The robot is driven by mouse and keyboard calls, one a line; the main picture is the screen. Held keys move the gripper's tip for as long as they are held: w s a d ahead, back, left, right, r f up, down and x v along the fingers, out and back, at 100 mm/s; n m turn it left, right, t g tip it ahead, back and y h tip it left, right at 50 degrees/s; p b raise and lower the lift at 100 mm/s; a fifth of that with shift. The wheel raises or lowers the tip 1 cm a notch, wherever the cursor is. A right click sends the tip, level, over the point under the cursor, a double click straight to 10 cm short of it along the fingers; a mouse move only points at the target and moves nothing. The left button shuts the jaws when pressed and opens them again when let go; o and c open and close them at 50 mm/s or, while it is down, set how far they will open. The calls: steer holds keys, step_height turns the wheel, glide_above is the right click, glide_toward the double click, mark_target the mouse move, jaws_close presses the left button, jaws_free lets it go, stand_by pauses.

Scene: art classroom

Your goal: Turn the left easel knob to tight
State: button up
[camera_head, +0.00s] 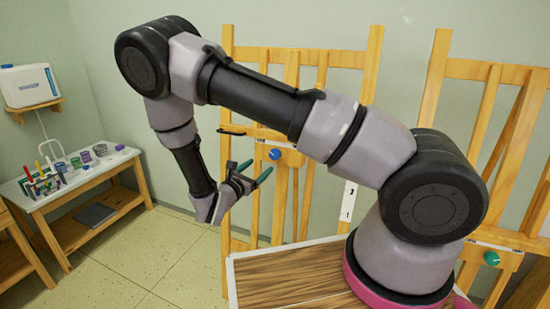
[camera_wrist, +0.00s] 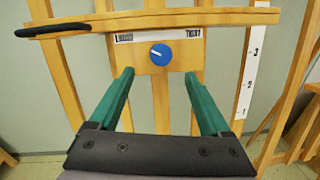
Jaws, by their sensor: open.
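The left easel's knob (camera_head: 275,154) is blue and round. In the wrist view the knob (camera_wrist: 160,54) sits on a wooden block, straight ahead of and slightly beyond my fingertips. It has a short white pointer mark, tilted and off upright. A white label (camera_wrist: 157,35) above it reads TIGHT at its right end; the word at its left end is hard to read. My gripper (camera_head: 256,169) has two green fingers. In the wrist view the gripper (camera_wrist: 159,75) is open and empty, with the fingers spread wider than the knob and apart from it.
A wooden crossbar (camera_wrist: 215,17) runs above the knob, with a black object (camera_wrist: 52,30) at its left end. A numbered strip (camera_wrist: 250,80) stands at the right. A second easel has a green knob (camera_head: 491,258). A supply table (camera_head: 85,182) stands far left.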

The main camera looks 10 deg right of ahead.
mark_target(273, 155)
steer(key=x, duration=0.9)
steer(key=shift+w+d, duration=0.25)
steer(key=shift+d, duration=0.05)
jaws_close()
